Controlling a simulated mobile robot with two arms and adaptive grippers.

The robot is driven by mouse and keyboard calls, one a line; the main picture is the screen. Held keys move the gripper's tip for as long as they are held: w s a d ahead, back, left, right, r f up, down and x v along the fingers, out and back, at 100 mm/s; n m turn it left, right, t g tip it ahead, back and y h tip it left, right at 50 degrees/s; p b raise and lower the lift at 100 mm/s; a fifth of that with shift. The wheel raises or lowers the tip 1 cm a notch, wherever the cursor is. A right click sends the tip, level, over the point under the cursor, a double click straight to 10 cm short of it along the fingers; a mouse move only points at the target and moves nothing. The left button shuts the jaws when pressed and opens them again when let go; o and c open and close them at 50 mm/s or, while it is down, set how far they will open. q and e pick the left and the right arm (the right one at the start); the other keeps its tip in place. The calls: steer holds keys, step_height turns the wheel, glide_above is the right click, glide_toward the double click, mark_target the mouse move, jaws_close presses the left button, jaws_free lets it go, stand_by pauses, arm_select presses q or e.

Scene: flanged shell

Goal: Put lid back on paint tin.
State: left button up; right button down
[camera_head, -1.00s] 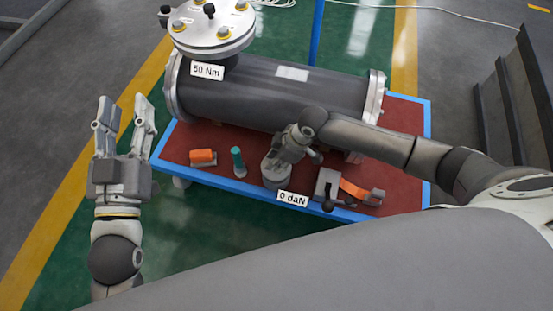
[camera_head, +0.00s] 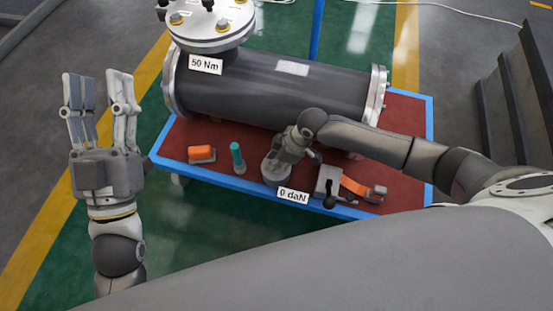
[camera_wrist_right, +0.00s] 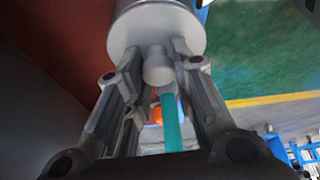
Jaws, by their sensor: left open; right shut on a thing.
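No paint tin or loose lid is plainly recognisable. A grey round block (camera_head: 275,168) stands at the table's front edge. In the right wrist view it is a large grey cylinder (camera_wrist_right: 150,28) with a small knob (camera_wrist_right: 157,66). My right gripper (camera_head: 285,152) is over the block, and its fingers (camera_wrist_right: 158,75) are shut on the knob. The wide flanged shell (camera_head: 275,90) lies behind it, with a round bolted cover (camera_head: 208,38) on its upright neck at the left. My left gripper (camera_head: 100,98) is open and empty, left of the table, fingers pointing away.
On the red, blue-edged table (camera_head: 405,150) stand an orange-topped block (camera_head: 201,153), a teal peg (camera_head: 237,157) and a clamp with an orange strap (camera_head: 353,186). A "0 daN" label (camera_head: 293,196) is by the grey block. Dark steps (camera_head: 510,110) stand at the right.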

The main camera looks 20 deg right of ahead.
arm_select(q)
steer(key=shift+w+f, duration=0.2)
steer(key=shift+f, duration=0.05)
stand_by(0.6)
steer(key=shift+w+f+g, duration=0.15)
steer(key=shift+f+g, duration=0.1)
steer(key=shift+g, duration=0.15)
steer(key=shift+w+f+g+y+p, duration=0.35)
steer(key=shift+w+f+g, duration=0.2)
steer(key=shift+f, duration=0.25)
steer(key=shift+w+f+g, duration=0.2)
steer(key=shift+f+g, duration=0.25)
steer(key=shift+f, duration=0.15)
stand_by(0.6)
steer(key=shift+w+f+g+y+p, duration=0.1)
steer(key=shift+f+g+y+p, duration=0.25)
steer(key=shift+f, duration=0.2)
steer(key=shift+w+f+g, duration=0.25)
steer(key=shift+f+g, duration=0.2)
steer(key=shift+f, duration=0.25)
stand_by(0.7)
steer(key=shift+f, duration=0.15)
steer(key=shift+w+a+f+g+p, duration=0.1)
steer(key=shift+f+g+p, duration=0.25)
steer(key=shift+f, duration=0.2)
steer(key=shift+a+f+g+y, duration=0.15)
steer(key=shift+f+g+y, duration=0.25)
steer(key=shift+f+g, duration=0.4)
stand_by(0.7)
